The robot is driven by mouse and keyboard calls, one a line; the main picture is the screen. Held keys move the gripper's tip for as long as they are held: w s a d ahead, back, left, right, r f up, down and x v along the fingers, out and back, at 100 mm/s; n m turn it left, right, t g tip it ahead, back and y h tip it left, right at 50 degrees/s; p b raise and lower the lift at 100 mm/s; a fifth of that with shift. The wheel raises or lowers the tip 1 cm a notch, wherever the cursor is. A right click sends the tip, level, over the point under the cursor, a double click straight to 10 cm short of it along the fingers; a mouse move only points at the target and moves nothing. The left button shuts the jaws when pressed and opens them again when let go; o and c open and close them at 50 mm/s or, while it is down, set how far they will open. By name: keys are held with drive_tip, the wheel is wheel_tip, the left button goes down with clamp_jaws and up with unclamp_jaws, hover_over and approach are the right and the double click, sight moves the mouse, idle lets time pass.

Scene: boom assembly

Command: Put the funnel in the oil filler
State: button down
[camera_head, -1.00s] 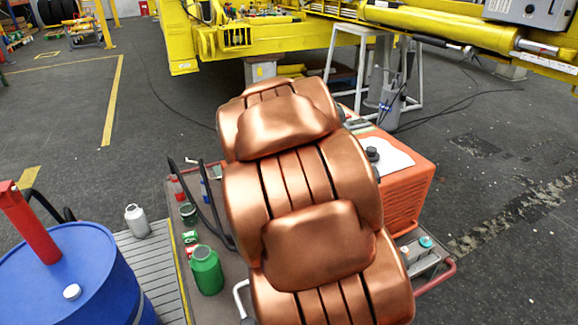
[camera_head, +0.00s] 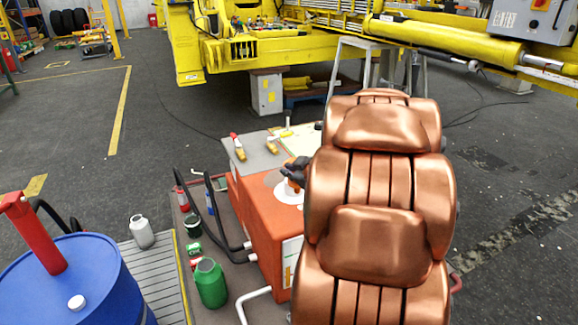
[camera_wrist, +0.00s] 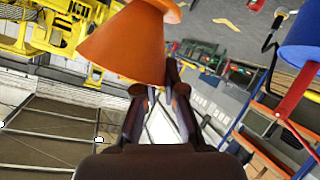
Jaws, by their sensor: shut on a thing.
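The orange funnel (camera_wrist: 125,48) fills the upper middle of the wrist view, its wide rim towards the lower left and its narrow end at the top. My gripper (camera_wrist: 156,88) is shut on the funnel near its rim. In the head view my copper-coloured arm hides most of the gripper; a dark part (camera_head: 296,170) with a small orange piece below it shows at the arm's left edge, over a pale round patch on the orange machine (camera_head: 262,215). I cannot tell whether that piece is the funnel. I cannot clearly make out the oil filler.
Hand tools (camera_head: 238,147) lie on the machine's grey top. A green can (camera_head: 210,283), a grey bottle (camera_head: 142,232) and black hoses stand to its left. A blue drum (camera_head: 75,285) with a red pump is at lower left. The yellow boom structure (camera_head: 270,48) spans the back.

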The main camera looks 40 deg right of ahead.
drive_tip(key=shift+w+d+f+p, duration=0.1)
drive_tip(key=shift+w+d+f, duration=0.7)
drive_tip(key=shift+w+d, duration=0.8)
drive_tip(key=shift+w+d+f+p, duration=0.1)
drive_tip(key=shift+w+d+f, duration=0.75)
drive_tip(key=shift+w+d, duration=0.75)
drive_tip(key=shift+w+d+f+p, duration=0.1)
drive_tip(key=shift+w+d+f, duration=0.9)
drive_tip(key=shift+w, duration=1)
drive_tip(key=shift+d+f, duration=0.15)
drive_tip(key=shift+f, duration=0.25)
drive_tip(key=c, duration=1.2)
unclamp_jaws()
drive_tip(key=shift+c, duration=0.2)
drive_tip(key=shift+r, duration=0.6)
drive_tip(key=v, duration=1.2)
drive_tip(key=shift+p, duration=0.3)
